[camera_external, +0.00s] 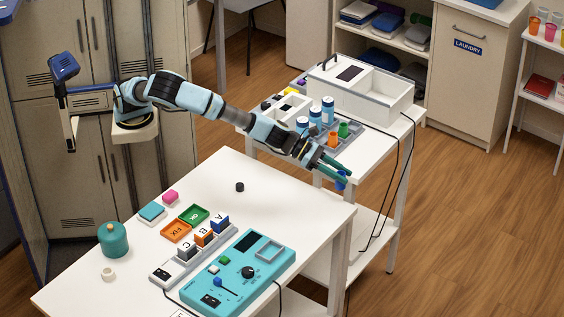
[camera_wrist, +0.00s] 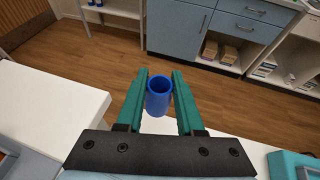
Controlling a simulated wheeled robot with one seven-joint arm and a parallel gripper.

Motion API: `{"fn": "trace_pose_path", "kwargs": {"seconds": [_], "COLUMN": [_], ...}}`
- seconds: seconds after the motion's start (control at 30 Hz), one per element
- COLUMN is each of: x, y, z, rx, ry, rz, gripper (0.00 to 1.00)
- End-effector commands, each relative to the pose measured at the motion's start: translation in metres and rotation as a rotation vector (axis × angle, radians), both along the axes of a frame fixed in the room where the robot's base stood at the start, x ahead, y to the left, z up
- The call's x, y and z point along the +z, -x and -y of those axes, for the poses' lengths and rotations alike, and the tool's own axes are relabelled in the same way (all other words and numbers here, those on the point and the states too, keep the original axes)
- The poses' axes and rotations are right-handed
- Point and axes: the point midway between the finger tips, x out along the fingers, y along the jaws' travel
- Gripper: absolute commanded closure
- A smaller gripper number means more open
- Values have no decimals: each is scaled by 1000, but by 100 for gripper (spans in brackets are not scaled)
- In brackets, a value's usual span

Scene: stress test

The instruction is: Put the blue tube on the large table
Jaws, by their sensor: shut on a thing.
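My gripper (camera_external: 338,174) is shut on the blue tube (camera_external: 341,183), holding it in the air. In the wrist view the tube (camera_wrist: 158,96) sits upright between the two teal fingers (camera_wrist: 159,78), its open rim facing the camera. In the external view the fingers partly hide the tube. The large table (camera_external: 290,205) is the white one in front. My gripper appears near its far right corner, beside the smaller white table (camera_external: 372,152). The wrist view shows floor beyond the tube and a white table surface (camera_wrist: 235,148) at lower right.
A teal device (camera_external: 238,272), lettered blocks, coloured trays and a teal jar (camera_external: 113,239) occupy the large table's near part. A small black puck (camera_external: 240,187) stands farther back, with bare surface around it.

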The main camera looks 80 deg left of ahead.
Motion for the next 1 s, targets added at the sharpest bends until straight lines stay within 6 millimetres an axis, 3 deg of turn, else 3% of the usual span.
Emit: {"fn": "trace_pose_path", "kwargs": {"seconds": [0.1,0.2,0.43,0.6,0.83,1.0], "x": [-5,-6,-4,-8,-47,-63], "y": [45,84,151,170,171,170], "z": [42,72,111,119,120,120], "rx": [-192,-342,-573,-633,-638,-637], "ry": [11,7,-1,-3,-5,-2], "rz": [-1,0,3,-1,-4,-1], "gripper": [100,100,100,100,100,100]}}
